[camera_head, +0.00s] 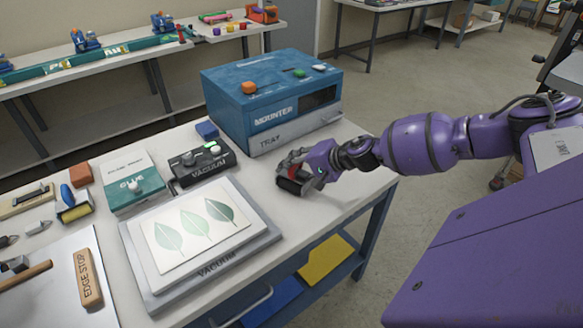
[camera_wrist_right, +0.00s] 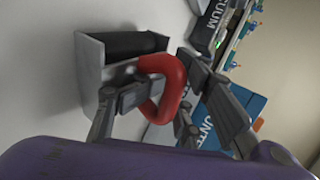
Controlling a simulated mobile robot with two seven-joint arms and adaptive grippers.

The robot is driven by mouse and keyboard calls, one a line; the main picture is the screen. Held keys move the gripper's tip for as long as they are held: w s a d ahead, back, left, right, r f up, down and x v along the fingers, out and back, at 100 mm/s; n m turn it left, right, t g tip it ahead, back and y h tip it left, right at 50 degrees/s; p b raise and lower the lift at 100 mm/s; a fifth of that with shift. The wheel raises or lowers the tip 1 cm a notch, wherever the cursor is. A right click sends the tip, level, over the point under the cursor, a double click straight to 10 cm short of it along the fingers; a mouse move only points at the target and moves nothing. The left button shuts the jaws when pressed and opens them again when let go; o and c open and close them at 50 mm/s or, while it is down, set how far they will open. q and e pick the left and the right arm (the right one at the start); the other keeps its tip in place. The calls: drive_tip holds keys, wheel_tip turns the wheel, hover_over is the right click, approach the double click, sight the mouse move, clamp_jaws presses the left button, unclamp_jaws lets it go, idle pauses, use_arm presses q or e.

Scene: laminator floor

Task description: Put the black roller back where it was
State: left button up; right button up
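The black roller (camera_head: 292,186) is at the right gripper's fingertips, over the right part of the white table. In the right wrist view it is a dark cylinder (camera_wrist_right: 136,45) in a grey metal frame with a red looped handle. My right gripper (camera_wrist_right: 163,92) has its fingers on either side of the red handle and looks shut on it. In the head view the right gripper (camera_head: 300,172) hides part of the roller. I cannot tell whether the roller touches the table. My left gripper is not in view.
The blue mounter (camera_head: 225,95) with its tray stands behind the roller. A black vacuum box (camera_head: 203,168) and a vacuum board (camera_head: 262,238) with a leaf print lie to the left. A yellow roller (camera_head: 76,212) and glue box (camera_head: 118,172) are farther left. Table around the roller is clear.

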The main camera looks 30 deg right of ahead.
drive_tip(key=shift+r, duration=0.2)
drive_tip(key=v, duration=0.3)
drive_tip(key=p+v, duration=0.1)
drive_tip(key=v, duration=0.3)
drive_tip(key=shift+w+r, duration=0.15)
drive_tip(key=shift+r, duration=0.2)
drive_tip(key=p+v, duration=0.2)
drive_tip(key=v, duration=0.3)
drive_tip(key=shift+r, duration=0.1)
